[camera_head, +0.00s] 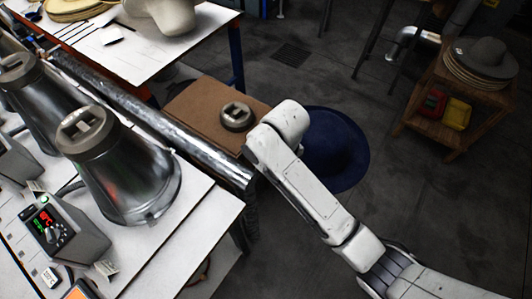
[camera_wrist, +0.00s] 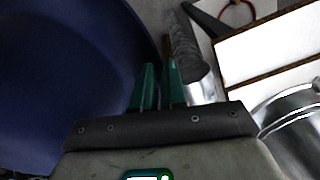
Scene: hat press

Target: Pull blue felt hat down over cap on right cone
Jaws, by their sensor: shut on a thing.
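The blue felt hat (camera_head: 345,150) hangs beyond my arm, past the bench edge and over the floor. In the wrist view the hat (camera_wrist: 65,65) fills the left side as a dark blue curved sheet. My gripper (camera_wrist: 158,75) has green fingers close together at the hat's edge, shut on the hat; the exact grip is hard to see. In the head view my arm hides the fingers. The right cone (camera_head: 135,178) is shiny metal and stands on the bench, left of the hat and apart from it. A grey slotted cap (camera_head: 88,131) sits on its top.
Another metal cone (camera_head: 45,95) with a cap stands at the left. A control box (camera_head: 65,238) is in front of the right cone. A metal rail (camera_head: 150,115) edges the bench. A brown box (camera_head: 190,108) bears a grey ring-like piece (camera_head: 236,116).

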